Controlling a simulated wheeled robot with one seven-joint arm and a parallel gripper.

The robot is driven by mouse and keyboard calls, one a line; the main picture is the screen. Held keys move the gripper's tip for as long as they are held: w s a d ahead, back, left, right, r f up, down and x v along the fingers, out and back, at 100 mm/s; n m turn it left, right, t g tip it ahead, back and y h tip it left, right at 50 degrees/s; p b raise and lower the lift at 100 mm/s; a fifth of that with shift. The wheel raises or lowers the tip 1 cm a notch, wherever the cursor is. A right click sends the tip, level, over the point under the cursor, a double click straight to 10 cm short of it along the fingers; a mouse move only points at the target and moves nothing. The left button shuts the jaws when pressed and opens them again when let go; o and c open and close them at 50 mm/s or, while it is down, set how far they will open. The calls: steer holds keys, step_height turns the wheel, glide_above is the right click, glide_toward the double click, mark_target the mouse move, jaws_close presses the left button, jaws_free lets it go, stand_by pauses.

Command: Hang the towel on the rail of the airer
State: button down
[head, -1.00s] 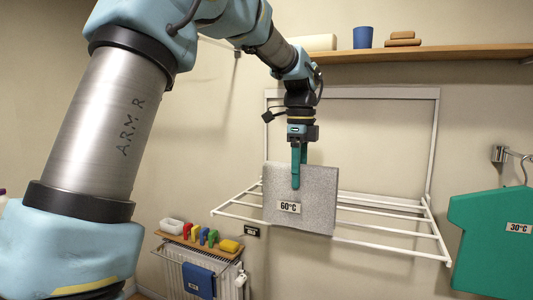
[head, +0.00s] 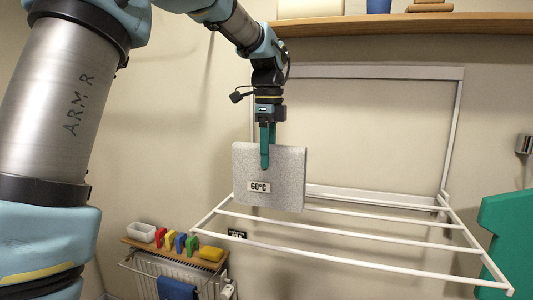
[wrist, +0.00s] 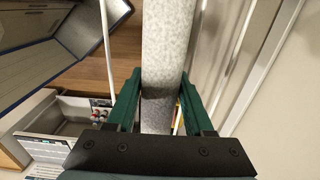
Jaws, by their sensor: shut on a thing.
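The grey speckled towel (head: 270,165) hangs from my gripper (head: 266,160), with a "60°C" label on its front. My gripper points down, and its green fingers are shut on the towel's top. The wrist view shows the towel (wrist: 165,50) as a thick band between the two fingers (wrist: 160,105). The white airer (head: 350,265) folds out from the wall with several rails. The towel is over its left part and hides some of the rear rails. The front rail passes unhidden below the towel's lower edge. I cannot tell whether the towel touches any rail.
A wooden shelf (head: 400,24) with items runs above the airer. A radiator (head: 207,284) with a small wooden shelf, coloured items and a blue cloth (head: 177,288) is at lower left. The airer's middle and right rails are bare.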

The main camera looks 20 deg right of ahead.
steer(key=b, duration=0.4)
glide_above(251, 243)
steer(key=shift+w+d+f+b, duration=0.15)
steer(key=shift+f+b, duration=2.6)
steer(key=shift+f, duration=1.65)
steer(key=shift+w+a+f+b, duration=0.1)
steer(key=shift+f+b, duration=2.65)
steer(key=shift+f, duration=1.6)
steer(key=shift+c, duration=1)
jaws_free()
steer(key=shift+r, duration=0.1)
